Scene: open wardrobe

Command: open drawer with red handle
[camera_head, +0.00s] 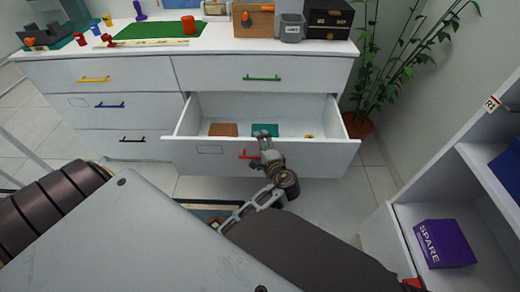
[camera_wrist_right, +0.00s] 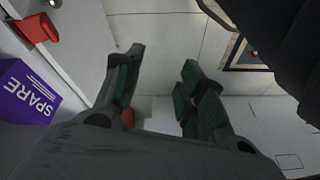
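The drawer (camera_head: 205,160) with the red handle (camera_head: 248,155) is pulled out from the white chest, right column, below the green-handled drawer. Inside lie a brown block (camera_head: 223,130), a teal block (camera_head: 265,130) and a small yellow thing (camera_head: 309,136). My left gripper (camera_head: 262,150) is at the drawer front and covers the right end of the red handle. It is too small to tell whether its fingers close on the handle. My right gripper (camera_wrist_right: 158,92) is open and empty over the floor in the right wrist view.
Closed drawers have yellow (camera_head: 93,79), blue (camera_head: 109,105), black (camera_head: 132,140) and green (camera_head: 262,78) handles. A plant (camera_head: 385,75) stands right of the chest. An open shelf unit with a purple SPARE box (camera_head: 444,244) is at right; the box also shows in the right wrist view (camera_wrist_right: 28,92).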

